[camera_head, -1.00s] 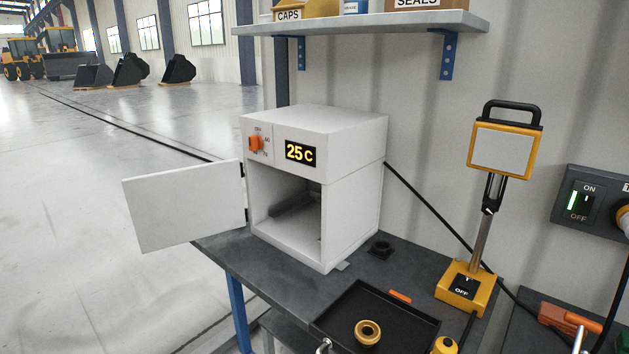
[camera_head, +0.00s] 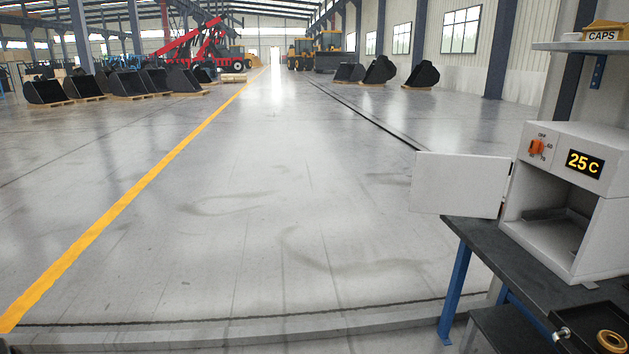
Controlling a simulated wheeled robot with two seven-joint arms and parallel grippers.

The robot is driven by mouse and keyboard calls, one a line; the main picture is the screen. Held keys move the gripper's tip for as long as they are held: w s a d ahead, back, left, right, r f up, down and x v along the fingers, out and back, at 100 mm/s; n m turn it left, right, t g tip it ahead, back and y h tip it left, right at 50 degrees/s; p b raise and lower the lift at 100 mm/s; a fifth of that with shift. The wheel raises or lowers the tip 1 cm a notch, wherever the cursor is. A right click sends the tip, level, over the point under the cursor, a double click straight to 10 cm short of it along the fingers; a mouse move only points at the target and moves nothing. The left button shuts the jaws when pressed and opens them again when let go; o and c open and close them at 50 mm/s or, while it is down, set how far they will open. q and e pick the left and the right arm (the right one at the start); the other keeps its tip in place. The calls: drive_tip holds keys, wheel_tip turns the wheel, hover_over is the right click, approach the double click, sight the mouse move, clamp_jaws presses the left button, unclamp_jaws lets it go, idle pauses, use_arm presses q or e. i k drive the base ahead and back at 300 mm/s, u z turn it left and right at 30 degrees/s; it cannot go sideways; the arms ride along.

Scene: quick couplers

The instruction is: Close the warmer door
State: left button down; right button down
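The white warmer (camera_head: 572,190) stands on the dark bench at the right of the head view. Its door (camera_head: 460,184) is wide open and swung out to the left, past the bench's left edge. The hinge is at the left front edge of the warmer. The open cavity shows a dark tray-like shape inside and looks otherwise empty. The display reads 25 C, and an orange knob (camera_head: 536,147) sits left of it. Neither of my grippers is in view.
The dark bench (camera_head: 500,252) has blue legs. A black tray with a brass ring (camera_head: 611,341) is at the lower right corner. A shelf with a CAPS box (camera_head: 605,32) hangs above. Open floor with a yellow line (camera_head: 140,188) lies left; loader buckets and vehicles stand far back.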

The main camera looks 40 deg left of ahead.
sight(443, 183)
drive_tip(key=u, duration=1.25)
drive_tip(key=i, duration=1.95)
drive_tip(key=z, duration=1.4)
drive_tip(key=i, duration=0.6)
drive_tip(key=z, duration=0.65)
